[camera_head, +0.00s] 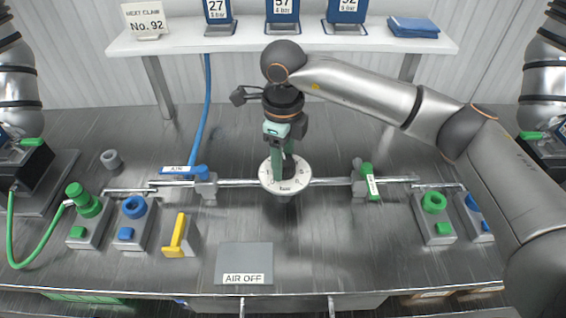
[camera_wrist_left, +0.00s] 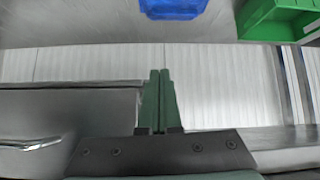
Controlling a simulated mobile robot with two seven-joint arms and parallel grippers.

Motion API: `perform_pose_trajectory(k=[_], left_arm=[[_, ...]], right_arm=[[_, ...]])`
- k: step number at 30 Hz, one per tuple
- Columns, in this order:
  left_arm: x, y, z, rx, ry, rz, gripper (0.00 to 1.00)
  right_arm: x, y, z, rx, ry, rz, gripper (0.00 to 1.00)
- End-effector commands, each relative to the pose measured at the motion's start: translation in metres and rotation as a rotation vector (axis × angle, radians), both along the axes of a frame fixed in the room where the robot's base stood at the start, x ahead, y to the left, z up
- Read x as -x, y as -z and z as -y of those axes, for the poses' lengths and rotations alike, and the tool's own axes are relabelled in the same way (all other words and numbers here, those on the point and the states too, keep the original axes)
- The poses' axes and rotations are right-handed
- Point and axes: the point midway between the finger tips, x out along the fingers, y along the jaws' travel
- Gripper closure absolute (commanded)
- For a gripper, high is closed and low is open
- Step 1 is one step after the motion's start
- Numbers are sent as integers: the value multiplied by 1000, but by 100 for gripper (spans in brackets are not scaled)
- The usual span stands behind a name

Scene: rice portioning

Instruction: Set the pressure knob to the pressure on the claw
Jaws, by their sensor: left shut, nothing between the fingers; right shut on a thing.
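The pressure knob is a round white dial (camera_head: 301,172) with dark markings on the pipe at the centre of the bench. My right gripper (camera_head: 278,165) points down over it, shut on the knob's middle, which the fingers partly hide. The dial setting is too small to read surely. Three blue-framed claw cards stand on the shelf: 27 (camera_head: 217,10), 57 (camera_head: 282,8) and 92 (camera_head: 347,8). Their small bar figures are hard to read. A sign (camera_head: 146,22) reads "NEXT CLAW No. 92". My left gripper (camera_wrist_left: 160,75) is shut and empty in the left wrist view.
A blue-handled air valve (camera_head: 195,171) sits left of the dial, a green-handled valve (camera_head: 367,180) right. A yellow lever (camera_head: 177,240) and an "AIR OFF" plate (camera_head: 244,260) are in front. The left wrist view shows a blue bin (camera_wrist_left: 172,8) and a green bin (camera_wrist_left: 280,18).

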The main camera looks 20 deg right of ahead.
Motion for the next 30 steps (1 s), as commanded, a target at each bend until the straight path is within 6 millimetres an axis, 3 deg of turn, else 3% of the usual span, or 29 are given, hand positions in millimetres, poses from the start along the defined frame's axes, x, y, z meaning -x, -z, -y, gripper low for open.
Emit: perform_pose_trajectory(k=[10, 26, 27, 30], left_arm=[[0, 6, 0, 0, 0, 0, 100], [0, 7, 0, 0, 0, 0, 100], [0, 7, 0, 0, 0, 0, 100], [0, 7, 0, 0, 0, 0, 100]], right_arm=[[-1, -1, 0, 1, 132, 2, 100], [-1, -1, 1, 0, 151, 3, 100], [-1, -1, 1, 0, 151, 3, 43], [-1, -1, 1, 0, 151, 1, 32]])
